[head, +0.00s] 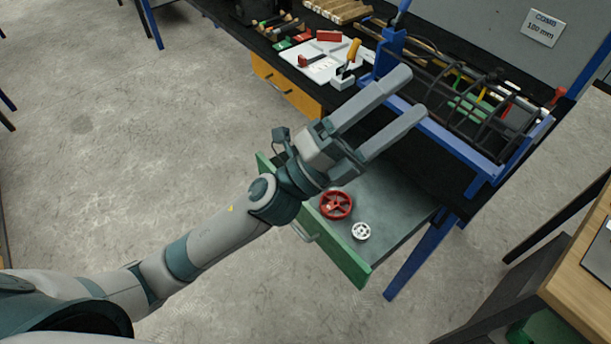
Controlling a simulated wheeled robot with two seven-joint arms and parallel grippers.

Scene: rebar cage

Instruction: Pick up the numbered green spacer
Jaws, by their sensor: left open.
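No numbered green spacer can be clearly made out in the head view. An open drawer with a green front (342,257) holds a red wheel-shaped spacer (336,205) and a smaller white wheel-shaped spacer (361,232). My left gripper (415,92) is open and empty. It is above the back of the drawer and the bench edge, its fingers pointing up and right toward the rebar cage (490,107). My left arm and gripper hide part of the drawer. My right gripper is not in view.
The blue-framed bench carries a white tray (325,62) with a red part and a yellow-handled tool. A closed orange drawer (285,88) is left of the open one. A wooden table (585,255) stands at right. The floor at left is clear.

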